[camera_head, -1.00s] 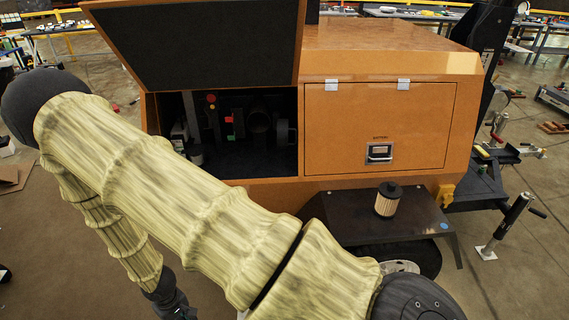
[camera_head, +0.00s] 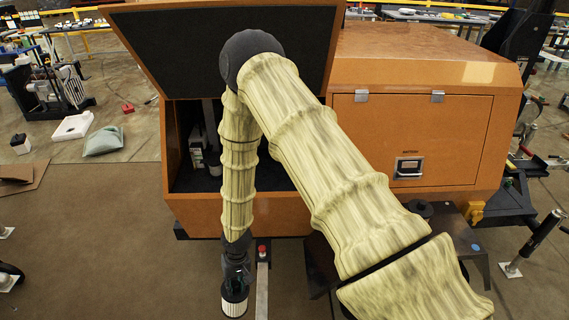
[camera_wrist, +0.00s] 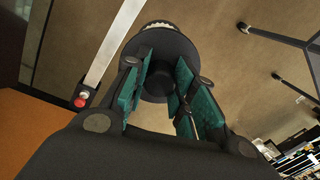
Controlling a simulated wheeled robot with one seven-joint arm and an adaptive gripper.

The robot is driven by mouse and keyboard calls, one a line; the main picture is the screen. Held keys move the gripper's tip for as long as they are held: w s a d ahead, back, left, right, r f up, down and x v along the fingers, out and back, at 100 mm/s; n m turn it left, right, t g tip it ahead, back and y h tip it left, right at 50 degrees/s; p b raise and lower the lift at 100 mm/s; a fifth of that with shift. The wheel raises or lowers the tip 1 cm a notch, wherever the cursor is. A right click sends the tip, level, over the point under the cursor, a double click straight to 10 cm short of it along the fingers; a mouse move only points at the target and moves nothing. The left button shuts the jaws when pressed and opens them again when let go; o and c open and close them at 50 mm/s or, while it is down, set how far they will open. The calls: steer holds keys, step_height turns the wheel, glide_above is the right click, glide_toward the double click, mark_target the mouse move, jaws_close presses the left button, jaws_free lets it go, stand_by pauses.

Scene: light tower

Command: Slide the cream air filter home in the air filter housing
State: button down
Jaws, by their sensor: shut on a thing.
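My gripper (camera_head: 235,279) hangs low in front of the orange machine, outside its open compartment. It is shut on a filter (camera_head: 234,308) with a dark cap and pale cream pleats below. In the wrist view the teal-padded fingers (camera_wrist: 159,88) grip the dark neck, with the wide dark cap (camera_wrist: 172,60) beyond and a strip of pale pleats at its far edge. The air filter housing cannot be made out now, as my arm covers most of the compartment (camera_head: 188,183).
A raised black-lined lid (camera_head: 215,50) stands over the compartment, whose orange sill (camera_head: 195,213) forms a lip. A second dark-capped filter (camera_head: 420,209) stands on the dark fender, mostly behind my arm. A metal bar with a red knob (camera_head: 262,250) rises beside my gripper.

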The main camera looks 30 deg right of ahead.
steer(key=w+d+r+m+t+y+p, duration=0.1)
steer(key=w+d+r+m+t+y, duration=0.3)
steer(key=w+d+r+m+t, duration=0.9)
steer(key=w+d+r+m+t+h+b, duration=0.1)
steer(key=w+d+r+m+h+b, duration=0.1)
steer(key=d+r+m+h+b, duration=0.2)
steer(key=w+d+r+m+t+h+b, duration=0.1)
steer(key=w+d+r+m+h+b, duration=0.2)
steer(key=d+r+m+h, duration=0.3)
steer(key=d+r+h+b, duration=0.1)
steer(key=d+h, duration=0.4)
steer(key=d, duration=0.3)
steer(key=shift+w+r, duration=0.25)
steer(key=shift+w, duration=0.05)
steer(key=shift+a+f+b, duration=0.1)
steer(key=shift+f+b, duration=0.05)
steer(key=shift+b, duration=0.5)
